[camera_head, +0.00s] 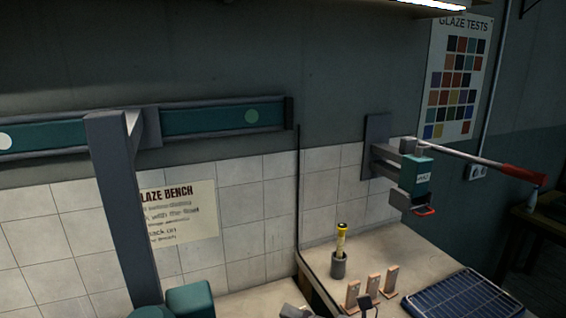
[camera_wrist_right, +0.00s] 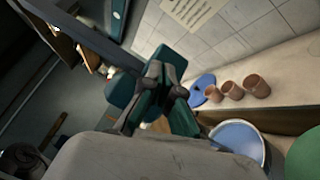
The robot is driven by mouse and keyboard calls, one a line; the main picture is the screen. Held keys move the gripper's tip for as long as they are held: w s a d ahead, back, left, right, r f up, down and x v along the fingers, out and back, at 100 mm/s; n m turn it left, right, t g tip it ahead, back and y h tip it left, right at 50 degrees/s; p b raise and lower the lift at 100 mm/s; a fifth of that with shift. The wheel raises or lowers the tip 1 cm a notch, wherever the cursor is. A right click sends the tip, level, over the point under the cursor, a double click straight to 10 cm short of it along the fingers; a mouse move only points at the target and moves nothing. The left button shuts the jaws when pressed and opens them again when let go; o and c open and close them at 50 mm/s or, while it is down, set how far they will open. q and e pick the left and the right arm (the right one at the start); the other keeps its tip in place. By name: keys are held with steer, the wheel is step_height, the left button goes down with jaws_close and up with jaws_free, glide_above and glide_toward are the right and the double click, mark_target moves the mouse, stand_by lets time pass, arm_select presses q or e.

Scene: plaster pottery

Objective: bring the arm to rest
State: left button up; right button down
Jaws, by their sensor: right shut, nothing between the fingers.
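My right gripper (camera_wrist_right: 165,72) shows in the right wrist view, with its dark fingers drawn together and nothing visible held between them. My left gripper is not in view.
A lever press (camera_head: 410,175) is wall-mounted above.

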steer(key=w+d+r+m+t+h, duration=0.1)
steer(key=w+d+m+t+h, duration=0.1)
steer(key=d+m+t+h, duration=1.25)
steer(key=s+d+f+m+g+h, duration=0.2)
steer(key=s+f+m+g, duration=0.1)
steer(key=f+m+g, duration=0.3)
steer(key=s+d+f+m+g+h, duration=0.2)
steer(key=s+f+m+g, duration=0.2)
steer(key=f+m, duration=0.35)
steer(key=s+f+m+g+y, duration=0.15)
steer(key=s+f+g, duration=0.35)
steer(key=s, duration=0.5)
steer(key=s+f+m+g, duration=0.3)
steer(key=s+f+g, duration=0.2)
steer(key=s, duration=0.5)
step_height(320, 180, down, 27)
steer(key=b, duration=0.2)
steer(key=s+d+f+g+b, duration=0.2)
steer(key=s+d+f, duration=0.1)
steer(key=s+f, duration=1.4)
step_height(320, 180, down, 2)
steer(key=shift+n, duration=0.35)
